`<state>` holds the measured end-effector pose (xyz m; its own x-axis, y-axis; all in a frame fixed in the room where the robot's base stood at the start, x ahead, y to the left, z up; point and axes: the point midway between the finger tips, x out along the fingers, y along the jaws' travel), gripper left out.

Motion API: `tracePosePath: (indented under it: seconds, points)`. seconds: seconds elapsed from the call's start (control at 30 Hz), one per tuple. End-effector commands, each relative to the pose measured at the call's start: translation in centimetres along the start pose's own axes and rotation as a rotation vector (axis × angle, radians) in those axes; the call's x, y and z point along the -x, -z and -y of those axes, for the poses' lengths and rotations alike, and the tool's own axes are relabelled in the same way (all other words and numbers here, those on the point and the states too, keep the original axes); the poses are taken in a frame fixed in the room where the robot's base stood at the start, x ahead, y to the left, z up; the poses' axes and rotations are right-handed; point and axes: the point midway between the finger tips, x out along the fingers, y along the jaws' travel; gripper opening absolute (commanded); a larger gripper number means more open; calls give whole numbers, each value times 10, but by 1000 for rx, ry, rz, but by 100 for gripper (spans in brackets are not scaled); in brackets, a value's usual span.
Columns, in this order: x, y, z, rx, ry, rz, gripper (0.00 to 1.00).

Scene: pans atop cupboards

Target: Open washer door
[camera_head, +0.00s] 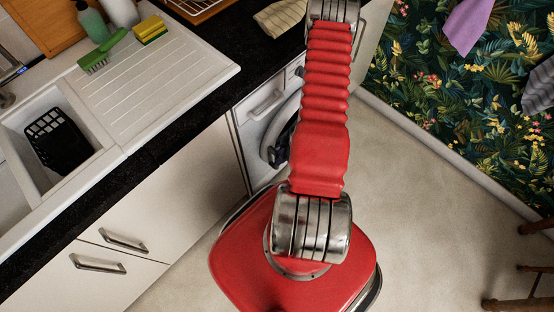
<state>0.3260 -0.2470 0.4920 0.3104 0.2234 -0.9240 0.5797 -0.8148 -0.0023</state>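The white washer (243,128) stands under the dark counter in the middle of the view. Its drawer front with a pale handle (265,104) shows at the upper left of its face. The round washer door (268,136) shows only its left part, with a grey rim and a dark area inside. It looks shut. My red arm rises in front of the washer and hides the right side of the door. I cannot make out my gripper; the far end of the arm is at the top edge or hidden.
A white sink with drainer (160,75) is at left, holding a black basket (57,140), green brush (103,51) and sponge (150,29). Cupboard handles (124,240) stick out at lower left. The floor (430,200) at right is clear up to wooden chair legs (518,288).

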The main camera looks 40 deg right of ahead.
Motion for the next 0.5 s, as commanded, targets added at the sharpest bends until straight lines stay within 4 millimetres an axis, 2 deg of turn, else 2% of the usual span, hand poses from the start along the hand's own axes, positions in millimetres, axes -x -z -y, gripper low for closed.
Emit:
tracePosePath:
  seconds: [0.23,0.5]
  points:
    - [-27,0,1,1,1,1,25]
    - [-38,0,0,-1,0,1,25]
